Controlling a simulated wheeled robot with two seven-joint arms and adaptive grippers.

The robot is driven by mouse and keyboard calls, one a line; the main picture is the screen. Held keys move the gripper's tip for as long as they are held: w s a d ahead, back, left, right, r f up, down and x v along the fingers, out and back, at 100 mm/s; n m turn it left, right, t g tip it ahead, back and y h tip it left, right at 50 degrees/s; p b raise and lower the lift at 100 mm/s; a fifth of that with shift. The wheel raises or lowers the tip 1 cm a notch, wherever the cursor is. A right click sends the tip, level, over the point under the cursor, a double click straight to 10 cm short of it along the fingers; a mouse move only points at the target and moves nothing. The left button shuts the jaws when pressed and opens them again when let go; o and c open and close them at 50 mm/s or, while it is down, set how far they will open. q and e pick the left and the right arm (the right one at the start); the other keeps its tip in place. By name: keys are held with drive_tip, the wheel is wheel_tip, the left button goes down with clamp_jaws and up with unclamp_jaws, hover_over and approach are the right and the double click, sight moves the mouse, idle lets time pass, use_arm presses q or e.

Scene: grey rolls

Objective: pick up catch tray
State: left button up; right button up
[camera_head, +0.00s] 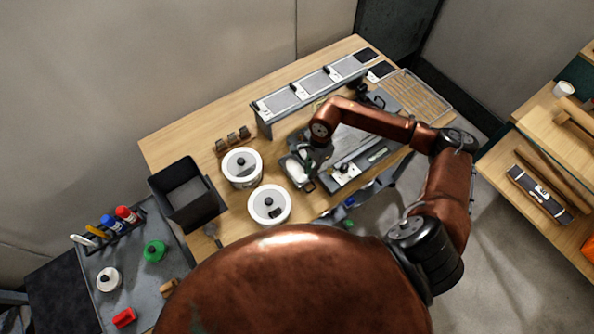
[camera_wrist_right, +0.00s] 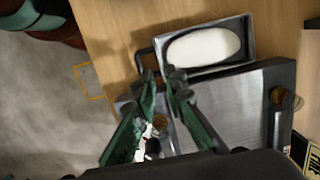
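The catch tray (camera_wrist_right: 248,48) is a small grey rectangular tray with a black loop handle (camera_wrist_right: 142,56) on its left side in the right wrist view. A smooth white oval mass (camera_wrist_right: 203,46) lies in it. In the head view the tray (camera_head: 286,166) sits at the left end of the grey machine, near the table's front edge. My right gripper (camera_wrist_right: 163,76) has its fingertips a little apart, just beside the handle and the tray's near corner. Whether they touch the handle is unclear. In the head view my right wrist partly hides the tray. My left gripper is not in view.
The grey machine (camera_wrist_right: 236,105) lies beside the tray. Two white lidded pots (camera_head: 242,167) and a dark bin (camera_head: 188,193) stand to the left. A long rack of grey panels (camera_head: 312,92) runs along the back. A wire rack (camera_head: 418,93) is at the right.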

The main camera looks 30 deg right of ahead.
sight(299, 174)
drive_tip(key=f, duration=0.4)
drive_tip(key=a+f+p, duration=0.1)
drive_tip(key=f, duration=0.1)
drive_tip(key=shift+s+f, duration=0.15)
drive_tip(key=shift+f, duration=0.05)
drive_tip(key=shift+c, duration=0.7)
clamp_jaws()
drive_tip(key=shift+r, duration=0.1)
